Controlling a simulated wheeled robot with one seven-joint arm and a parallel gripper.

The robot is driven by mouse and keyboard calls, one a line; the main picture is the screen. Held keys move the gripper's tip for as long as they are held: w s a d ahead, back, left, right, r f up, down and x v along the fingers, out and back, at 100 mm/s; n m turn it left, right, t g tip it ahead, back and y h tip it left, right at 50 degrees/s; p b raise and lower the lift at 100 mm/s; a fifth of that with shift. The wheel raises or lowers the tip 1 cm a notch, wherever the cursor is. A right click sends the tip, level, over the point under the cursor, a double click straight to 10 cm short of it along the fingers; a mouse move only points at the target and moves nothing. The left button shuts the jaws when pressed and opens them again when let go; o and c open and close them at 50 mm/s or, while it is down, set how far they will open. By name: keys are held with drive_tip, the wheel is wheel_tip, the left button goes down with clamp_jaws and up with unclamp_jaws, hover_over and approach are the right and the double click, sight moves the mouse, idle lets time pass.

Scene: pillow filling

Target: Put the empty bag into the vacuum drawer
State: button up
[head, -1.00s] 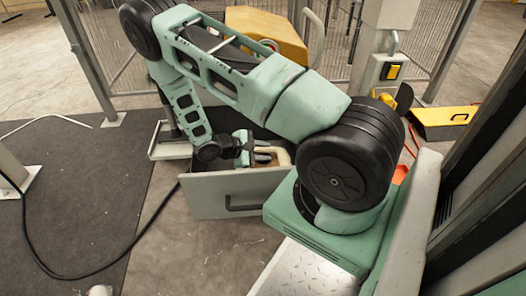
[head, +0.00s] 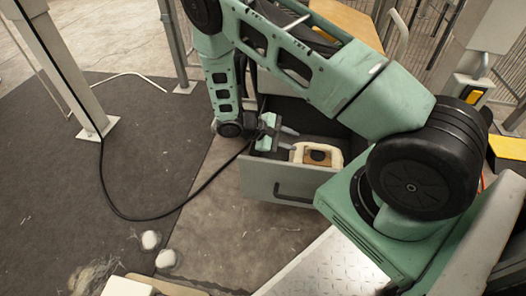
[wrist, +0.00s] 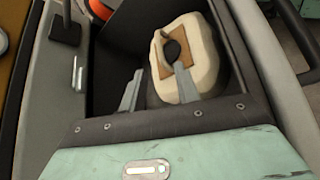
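The cream bag (head: 327,151), with a brown patch and a dark round spot, lies inside the open grey drawer (head: 262,184). In the wrist view the bag (wrist: 205,65) sits in the drawer's dark interior. My gripper (head: 289,140) is inside the drawer, to the left of the bag in the head view. Its two fingers are spread apart, and my gripper (wrist: 157,92) looks open in the wrist view. One finger overlaps the bag's near face; the other stands beside the bag. Whether they touch it I cannot tell. The bag's underside is hidden.
The drawer walls stand close around my gripper. A black cable (head: 125,215) runs across the dark mat (head: 70,190) and floor. Two white lumps (head: 151,240) lie on the floor at lower left. Metal posts stand at upper left. Bare floor lies before the drawer.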

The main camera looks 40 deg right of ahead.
drive_tip(key=a+r+y, duration=0.1)
drive_tip(key=a+r, duration=0.1)
drive_tip(key=a, duration=0.1)
drive_tip(key=a+r+y, duration=0.1)
drive_tip(key=a+r, duration=0.1)
drive_tip(key=a, duration=0.1)
drive_tip(key=a+r+t, duration=0.1)
drive_tip(key=a+r, duration=0.1)
drive_tip(key=a, duration=0.1)
drive_tip(key=shift+r+y, duration=0.1)
drive_tip(key=shift+y, duration=0.3)
drive_tip(key=s+a+r+n+t+y, duration=0.3)
drive_tip(key=s+a+r+t+y, duration=0.2)
drive_tip(key=s+a+r, duration=1.2)
drive_tip(key=a+r+y, duration=0.3)
drive_tip(key=a, duration=0.1)
drive_tip(key=shift+s+r, duration=0.2)
drive_tip(key=shift+a, duration=0.1)
